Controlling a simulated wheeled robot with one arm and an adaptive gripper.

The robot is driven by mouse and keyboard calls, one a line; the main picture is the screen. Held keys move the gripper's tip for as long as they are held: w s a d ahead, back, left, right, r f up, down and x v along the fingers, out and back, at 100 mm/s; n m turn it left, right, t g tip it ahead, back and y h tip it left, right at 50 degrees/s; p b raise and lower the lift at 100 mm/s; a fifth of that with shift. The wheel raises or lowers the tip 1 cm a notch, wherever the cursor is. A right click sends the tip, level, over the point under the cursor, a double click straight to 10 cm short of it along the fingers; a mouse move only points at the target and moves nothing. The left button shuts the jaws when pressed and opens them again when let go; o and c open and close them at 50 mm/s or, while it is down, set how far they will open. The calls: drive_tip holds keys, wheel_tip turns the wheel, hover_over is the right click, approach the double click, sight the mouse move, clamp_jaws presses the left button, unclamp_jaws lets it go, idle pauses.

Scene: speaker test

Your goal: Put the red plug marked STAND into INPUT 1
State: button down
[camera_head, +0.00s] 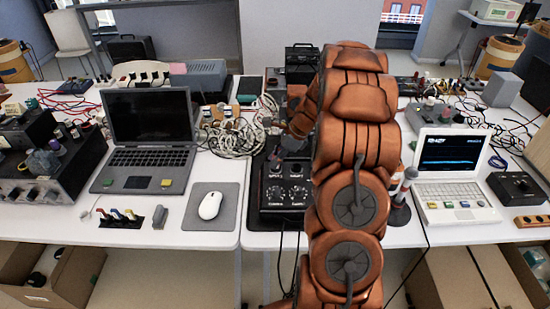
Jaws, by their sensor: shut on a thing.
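A black box (285,210) with two round knobs and pale labels stands near the front of the right table. The labels are too small to read for INPUT 1. My gripper (277,156) is low over the back part of this box, partly hidden by my orange arm. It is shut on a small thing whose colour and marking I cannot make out. I cannot tell whether that thing touches the box or a socket. I cannot make out the STAND marking anywhere.
A laptop (150,135) and a mouse (210,205) on a grey pad stand left of the box. Small coloured plug-like pieces (122,216) lie at the left table's front. A white laptop (452,170) stands right. Tangled cables (235,135) lie behind. My arm hides the middle.

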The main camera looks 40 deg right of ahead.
drive_tip(key=c, duration=0.9)
unclamp_jaws()
drive_tip(key=shift+r, duration=0.1)
drive_tip(key=v, duration=1.1)
drive_tip(key=shift+s+d+r, duration=0.15)
drive_tip(key=shift+d+r, duration=0.05)
drive_tip(key=shift+r, duration=0.15)
